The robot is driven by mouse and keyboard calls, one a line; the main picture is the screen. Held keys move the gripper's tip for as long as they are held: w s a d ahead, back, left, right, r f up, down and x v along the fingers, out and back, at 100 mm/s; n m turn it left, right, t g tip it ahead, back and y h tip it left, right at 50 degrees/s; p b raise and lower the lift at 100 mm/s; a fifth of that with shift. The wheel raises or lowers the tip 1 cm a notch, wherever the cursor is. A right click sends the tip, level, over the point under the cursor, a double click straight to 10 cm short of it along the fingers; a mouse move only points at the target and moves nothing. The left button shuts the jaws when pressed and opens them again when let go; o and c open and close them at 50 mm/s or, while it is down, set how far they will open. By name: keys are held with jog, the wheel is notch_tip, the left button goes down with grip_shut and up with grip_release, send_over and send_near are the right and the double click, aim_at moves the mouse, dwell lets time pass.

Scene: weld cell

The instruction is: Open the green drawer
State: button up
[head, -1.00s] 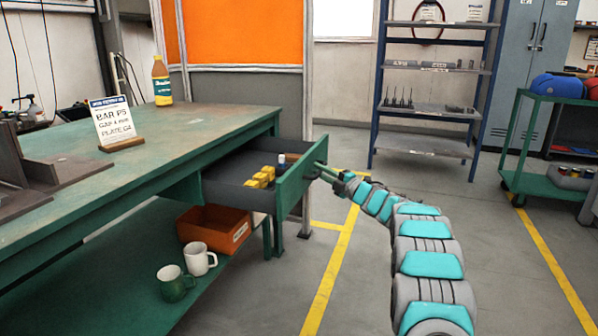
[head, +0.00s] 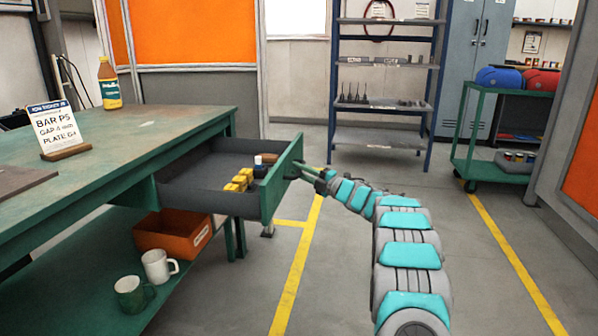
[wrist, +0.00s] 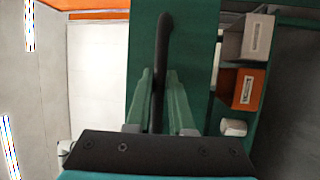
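The green drawer (head: 281,178) is pulled well out of the green workbench (head: 170,130), so its dark interior shows. Inside lie several yellow blocks (head: 238,181) and a small dark bottle with a white cap (head: 259,167). My gripper (head: 303,171) is at the drawer front's outer face. In the wrist view, the two green fingers of my gripper (wrist: 160,80) lie on either side of the dark bar handle (wrist: 164,35), closed on it. The green drawer front (wrist: 198,60) fills the middle behind them.
An orange bin (head: 172,238) and two mugs, white (head: 158,266) and green (head: 131,294), stand on the bench's lower shelf. A sign (head: 56,127) and a bottle (head: 109,84) stand on top. A green cart (head: 470,135) is at right. Floor around my arm is clear.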

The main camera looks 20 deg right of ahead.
jog(key=shift+o, duration=0.5)
jog(key=v, duration=0.7)
jog(key=shift+s+d, duration=0.2)
jog(key=shift+s, duration=0.15)
